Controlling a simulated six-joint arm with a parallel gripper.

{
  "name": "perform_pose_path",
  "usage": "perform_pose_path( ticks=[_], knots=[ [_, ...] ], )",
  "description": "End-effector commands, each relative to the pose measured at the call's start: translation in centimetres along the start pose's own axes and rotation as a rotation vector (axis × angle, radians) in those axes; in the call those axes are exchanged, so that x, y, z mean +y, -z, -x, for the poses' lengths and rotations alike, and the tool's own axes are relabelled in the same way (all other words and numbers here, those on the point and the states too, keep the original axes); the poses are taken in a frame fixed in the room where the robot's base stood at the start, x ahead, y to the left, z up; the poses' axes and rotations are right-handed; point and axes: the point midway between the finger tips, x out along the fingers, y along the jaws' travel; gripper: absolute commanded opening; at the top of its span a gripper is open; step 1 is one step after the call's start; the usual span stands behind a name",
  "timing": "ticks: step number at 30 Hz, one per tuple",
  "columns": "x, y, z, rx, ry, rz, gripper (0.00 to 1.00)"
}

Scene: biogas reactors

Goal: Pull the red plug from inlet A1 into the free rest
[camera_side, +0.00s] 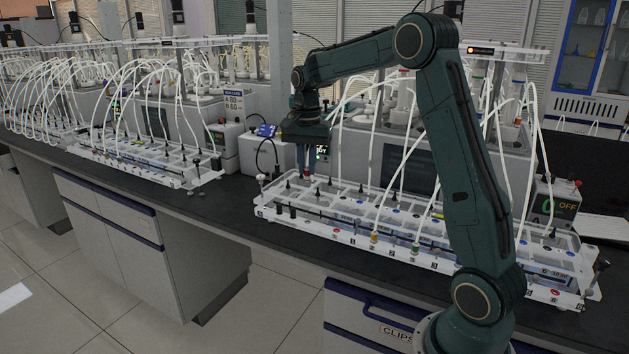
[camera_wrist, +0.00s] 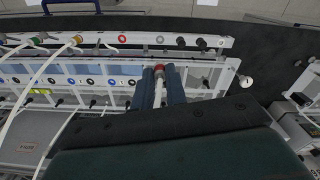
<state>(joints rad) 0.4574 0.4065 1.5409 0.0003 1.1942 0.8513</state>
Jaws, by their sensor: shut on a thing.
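My gripper (camera_side: 307,165) points down over the left end of the near white rack (camera_side: 264,200) in the side view. In the wrist view its two blue-grey fingers (camera_wrist: 160,84) are shut on the red plug (camera_wrist: 158,68), with a pale stem or tube between them. The plug is over the rack's upper row of ports. I cannot tell whether its tip is still seated in an inlet or clear of it; the fingers hide part of it. The front rail (camera_wrist: 140,39) carries coloured rings and black plugs; the small labels are unreadable.
White tubes (camera_wrist: 62,125) rise from the rack at the left of the wrist view. Reactor units (camera_side: 400,160) stand behind the rack.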

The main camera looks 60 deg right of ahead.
Motion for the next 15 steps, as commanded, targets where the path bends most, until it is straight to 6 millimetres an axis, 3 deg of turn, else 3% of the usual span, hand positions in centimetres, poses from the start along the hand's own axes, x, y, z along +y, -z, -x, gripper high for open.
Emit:
perform_pose_path(
  ticks=[15],
  knots=[
    [0.0, 0.0, -2.2, -0.001, -0.001, 0.000, 0.00]
  ],
)
